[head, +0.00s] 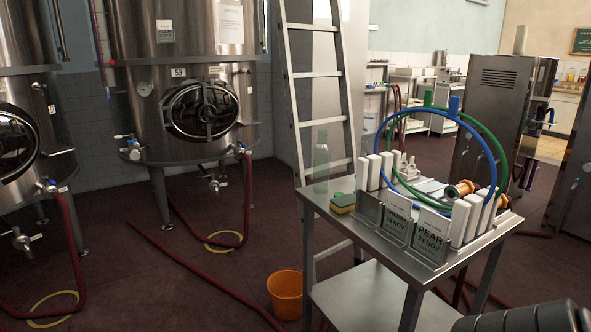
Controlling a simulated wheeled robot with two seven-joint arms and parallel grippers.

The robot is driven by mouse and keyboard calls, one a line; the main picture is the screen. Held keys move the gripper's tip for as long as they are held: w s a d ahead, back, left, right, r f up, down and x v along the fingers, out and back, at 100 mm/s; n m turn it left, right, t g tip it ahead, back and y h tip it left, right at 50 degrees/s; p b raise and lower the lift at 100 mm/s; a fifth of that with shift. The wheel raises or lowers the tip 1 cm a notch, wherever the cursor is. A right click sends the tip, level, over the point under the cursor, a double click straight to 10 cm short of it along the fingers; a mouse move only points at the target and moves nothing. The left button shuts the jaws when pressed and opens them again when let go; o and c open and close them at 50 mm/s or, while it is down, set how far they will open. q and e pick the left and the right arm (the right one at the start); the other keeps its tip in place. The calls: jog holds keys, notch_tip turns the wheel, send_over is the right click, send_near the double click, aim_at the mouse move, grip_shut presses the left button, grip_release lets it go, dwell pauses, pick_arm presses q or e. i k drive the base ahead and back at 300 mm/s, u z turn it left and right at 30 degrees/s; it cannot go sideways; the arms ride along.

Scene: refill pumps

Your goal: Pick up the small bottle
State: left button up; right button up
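A translucent pale green bottle (321,168) stands upright at the back left corner of the steel cart's top (340,210). It is the only clear bottle I can make out, and nothing touches it from above. Neither gripper shows in the head view. A dark ridged part at the bottom right edge looks like my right arm, well away from the bottle; its fingers are not visible.
A yellow-green sponge (343,204), label cards (397,222), white upright blocks (474,215) and blue and green hose loops (432,110) crowd the cart. A ladder (320,75) stands behind it. An orange bucket (286,293) and red hoses (245,195) are on the floor.

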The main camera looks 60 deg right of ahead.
aim_at(323, 153)
jog(key=i, duration=2.2)
jog(key=z, duration=1.4)
jog(key=i, duration=1.05)
jog(key=z, duration=1.25)
